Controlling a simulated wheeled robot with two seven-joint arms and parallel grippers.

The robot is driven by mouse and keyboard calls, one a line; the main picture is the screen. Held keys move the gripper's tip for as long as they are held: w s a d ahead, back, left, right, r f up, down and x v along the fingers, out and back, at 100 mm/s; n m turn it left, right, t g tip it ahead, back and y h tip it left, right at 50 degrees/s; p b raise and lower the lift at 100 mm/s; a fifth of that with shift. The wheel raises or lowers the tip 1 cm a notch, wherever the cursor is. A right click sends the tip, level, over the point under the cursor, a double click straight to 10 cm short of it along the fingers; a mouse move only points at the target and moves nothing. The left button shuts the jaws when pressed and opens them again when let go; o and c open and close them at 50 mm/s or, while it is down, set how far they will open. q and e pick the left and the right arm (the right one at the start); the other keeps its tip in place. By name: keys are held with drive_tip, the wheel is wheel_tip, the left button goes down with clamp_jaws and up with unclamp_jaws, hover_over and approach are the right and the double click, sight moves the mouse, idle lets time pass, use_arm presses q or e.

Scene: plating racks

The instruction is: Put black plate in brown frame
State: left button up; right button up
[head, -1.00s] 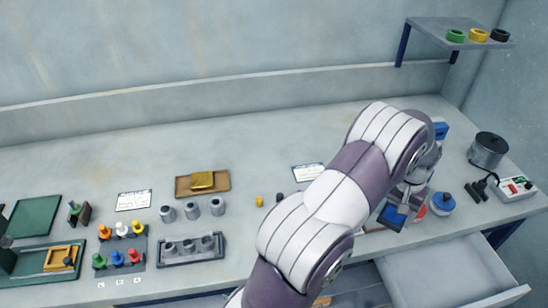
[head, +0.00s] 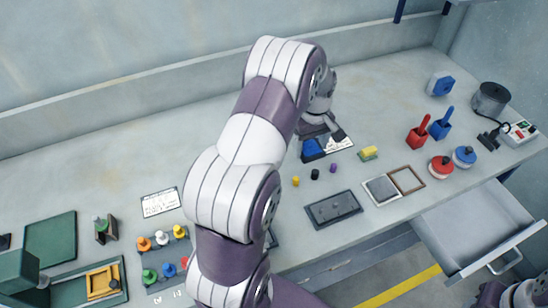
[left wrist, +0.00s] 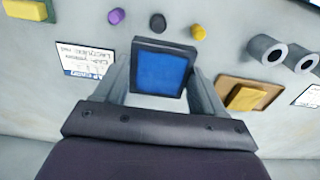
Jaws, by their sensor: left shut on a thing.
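My left gripper (head: 322,139) is shut on a black-rimmed plate with a blue face (head: 313,149). In the left wrist view the plate (left wrist: 160,72) sits tilted between the two fingers of my gripper (left wrist: 160,85). It appears held above the table, left of the frames. A brown frame (head: 421,188) lies near the table's front edge with a grey middle that looks empty. A pale frame (head: 368,196) with a grey middle lies against its left side. No other plain black plate is clearly seen.
A dark grey tray (head: 333,209) lies left of the frames. Small yellow (head: 295,181), black (head: 315,174) and purple (head: 333,167) pieces and a yellow block (head: 368,153) are near my left gripper. Red (head: 440,166) and blue (head: 464,156) round pieces stand right. An open drawer (head: 470,226) juts out below.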

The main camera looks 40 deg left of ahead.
use_arm(q)
drive_tip(key=s+a+f, duration=0.2)
drive_tip(key=a, duration=0.1)
drive_tip(key=s+a+f+p, duration=0.1)
drive_tip(key=s+a, duration=0.1)
drive_tip(key=shift+a+f, duration=0.1)
drive_tip(key=shift+a, duration=0.05)
drive_tip(key=shift+s+a+f, duration=0.1)
drive_tip(key=shift+s+f, duration=0.05)
drive_tip(key=shift+f, duration=0.15)
wheel_tip(320, 180, down, 4)
drive_tip(key=shift+r+p, duration=0.15)
drive_tip(key=shift+p, duration=0.35)
drive_tip(key=shift+f, duration=0.2)
use_arm(e)
drive_tip(key=r, duration=0.2)
drive_tip(key=shift+s+a+r, duration=0.1)
drive_tip(key=shift+a+r, duration=0.2)
drive_tip(key=shift+r, duration=0.05)
drive_tip(key=shift+d+f, duration=0.1)
use_arm(q)
drive_tip(key=o, duration=1.5)
drive_tip(key=shift+f, duration=0.1)
